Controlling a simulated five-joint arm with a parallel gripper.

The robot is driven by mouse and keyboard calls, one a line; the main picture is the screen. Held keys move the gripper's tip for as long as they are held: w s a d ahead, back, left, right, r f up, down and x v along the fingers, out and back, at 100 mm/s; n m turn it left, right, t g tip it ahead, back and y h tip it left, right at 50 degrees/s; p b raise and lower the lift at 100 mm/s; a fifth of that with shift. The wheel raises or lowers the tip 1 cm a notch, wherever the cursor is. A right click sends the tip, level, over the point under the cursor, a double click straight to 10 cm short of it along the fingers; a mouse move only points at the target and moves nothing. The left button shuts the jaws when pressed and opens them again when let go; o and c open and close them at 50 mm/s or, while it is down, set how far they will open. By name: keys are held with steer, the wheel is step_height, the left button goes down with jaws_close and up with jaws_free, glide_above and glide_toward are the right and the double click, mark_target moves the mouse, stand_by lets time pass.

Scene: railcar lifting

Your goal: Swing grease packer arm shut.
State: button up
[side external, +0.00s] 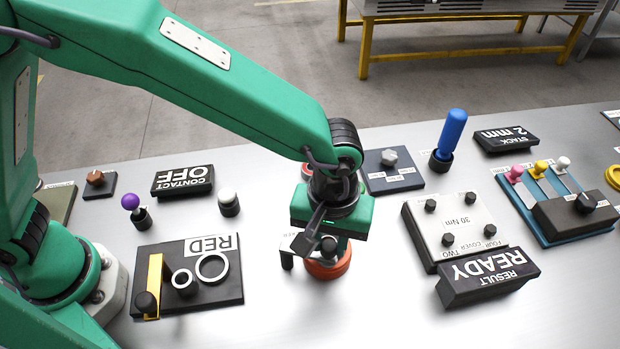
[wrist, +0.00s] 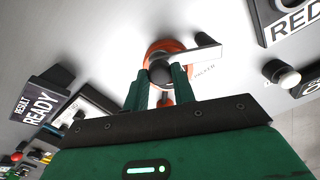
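The grease packer (side external: 328,266) has a round orange-red base on the bench. It also shows in the wrist view (wrist: 163,47). A pale flat packer arm (wrist: 198,56) lies across the base, with a round black knob (wrist: 160,72). In the side view the knob (side external: 328,244) shows just below my gripper (side external: 325,236), which points down over the packer. In the wrist view, the green fingers of my gripper (wrist: 161,78) are apart, one on each side of the knob. I cannot tell whether they touch it.
Left of the packer are a dark RED panel (side external: 224,292) with two rings and a yellow bar, and a white-topped knob (side external: 228,203). Right of it are a cover plate (side external: 460,222) and a READY sign (side external: 488,277). Bare bench lies in front of the packer.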

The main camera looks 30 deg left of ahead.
jaws_close()
steer(key=n, duration=0.1)
steer(key=w+n, duration=0.1)
steer(key=shift+w+a+n, duration=0.25)
steer(key=shift+a+n, duration=0.05)
steer(key=shift+a, duration=0.1)
steer(key=shift+w+a+n, duration=0.55)
steer(key=shift+w+n, duration=0.1)
steer(key=shift+n, duration=0.65)
steer(key=o, duration=0.7)
jaws_free()
steer(key=shift+c, duration=0.2)
steer(key=shift+r, duration=0.15)
step_height(320, 180, up, 8)
steer(key=shift+f, duration=0.2)
